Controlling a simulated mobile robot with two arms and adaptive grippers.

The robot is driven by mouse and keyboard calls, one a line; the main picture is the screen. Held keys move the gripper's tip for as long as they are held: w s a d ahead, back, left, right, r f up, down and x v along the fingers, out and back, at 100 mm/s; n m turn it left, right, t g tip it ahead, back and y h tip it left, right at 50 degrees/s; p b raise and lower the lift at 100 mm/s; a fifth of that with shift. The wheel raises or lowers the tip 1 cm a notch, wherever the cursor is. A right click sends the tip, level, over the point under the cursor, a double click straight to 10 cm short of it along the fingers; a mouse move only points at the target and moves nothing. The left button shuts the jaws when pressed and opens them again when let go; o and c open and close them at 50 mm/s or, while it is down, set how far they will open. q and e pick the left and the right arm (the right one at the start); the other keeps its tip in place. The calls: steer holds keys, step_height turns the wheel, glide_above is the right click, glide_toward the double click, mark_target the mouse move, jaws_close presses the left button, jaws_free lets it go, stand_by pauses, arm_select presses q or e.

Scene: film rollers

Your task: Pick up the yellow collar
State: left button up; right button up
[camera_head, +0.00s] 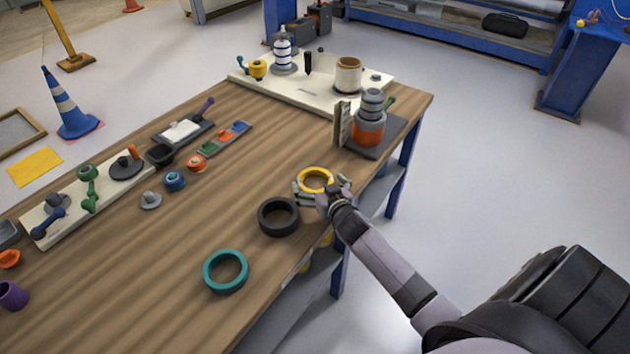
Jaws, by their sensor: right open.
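The yellow collar (316,174) is a ring lying near the right edge of the wooden table. My right gripper (320,190) is at the collar's near side, with its open fingers spread to the left and right of the ring. Part of the collar's near rim is hidden by the gripper, and I cannot tell whether the fingers touch it. My left gripper is not in view.
A black ring (278,217) lies close to the gripper's left, and a teal ring (226,271) lies nearer. An orange and grey roller stack (369,128) on a dark base stands behind the collar. The wooden table (170,255) has free room at middle left.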

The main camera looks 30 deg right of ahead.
steer(key=shift+w, duration=0.25)
steer(key=shift+s, duration=0.1)
steer(key=shift+c, duration=0.4)
steer(key=c, duration=1.1)
